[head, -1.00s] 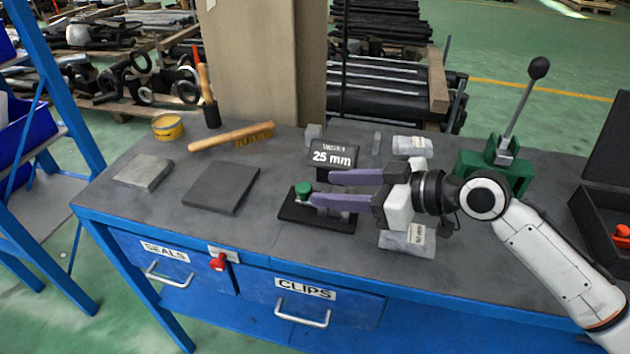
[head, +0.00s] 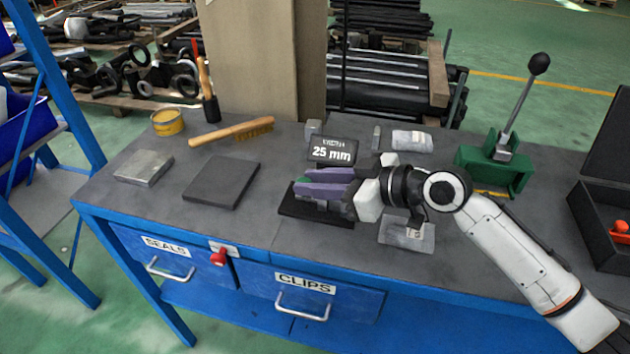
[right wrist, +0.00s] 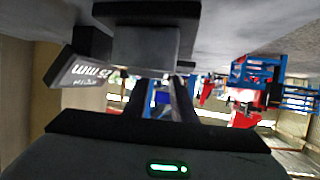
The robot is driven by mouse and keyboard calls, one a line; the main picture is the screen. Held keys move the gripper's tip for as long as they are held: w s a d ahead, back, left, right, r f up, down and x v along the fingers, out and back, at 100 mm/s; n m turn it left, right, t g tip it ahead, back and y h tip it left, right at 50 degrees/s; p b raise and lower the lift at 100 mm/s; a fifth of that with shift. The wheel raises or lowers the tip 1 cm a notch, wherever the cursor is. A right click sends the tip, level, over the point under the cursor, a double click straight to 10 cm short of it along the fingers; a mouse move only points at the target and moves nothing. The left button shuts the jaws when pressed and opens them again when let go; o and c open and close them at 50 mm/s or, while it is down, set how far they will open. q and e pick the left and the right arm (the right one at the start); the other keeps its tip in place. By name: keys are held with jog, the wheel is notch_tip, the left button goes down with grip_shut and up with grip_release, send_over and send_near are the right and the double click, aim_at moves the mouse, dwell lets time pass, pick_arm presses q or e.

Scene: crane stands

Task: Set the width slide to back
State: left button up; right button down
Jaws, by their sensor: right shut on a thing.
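The width slide has a black base (head: 300,211) on the bench, with a sign reading "25 mm" (head: 333,152) behind it. Its green knob (head: 304,181) is mostly hidden by my right gripper (head: 303,179); only a sliver of green shows at the fingertips. The purple fingers are closed around the knob, just above the base. In the right wrist view, the sign (right wrist: 85,72) appears upside down at upper left, and dark fingers (right wrist: 163,100) reach forward; the knob cannot be made out there. My left gripper is not in view.
A dark flat plate (head: 222,185), a brush (head: 232,131) and a yellow tin (head: 167,122) lie to the left. A bagged item (head: 407,235) lies just right of the base. A green lever stand (head: 493,168) and open black case (head: 603,228) are further right.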

aim_at(298, 179)
jog(key=shift+w+a+r, duration=0.1)
jog(key=shift+w+a, duration=0.2)
jog(key=shift+a, duration=0.65)
jog(key=shift+w+a, duration=0.3)
jog(key=shift+a, duration=0.65)
jog(key=shift+d, duration=0.1)
jog(key=c, duration=1.9)
grip_release()
jog(key=o, duration=0.4)
jog(key=shift+o, duration=0.2)
jog(key=shift+s+d, duration=0.15)
jog(key=shift+d, duration=0.05)
jog(key=b+v, duration=0.1)
jog(key=v, duration=0.8)
jog(key=shift+s+d+r, duration=0.1)
jog(key=shift+s+d, duration=0.1)
jog(key=shift+d, duration=0.05)
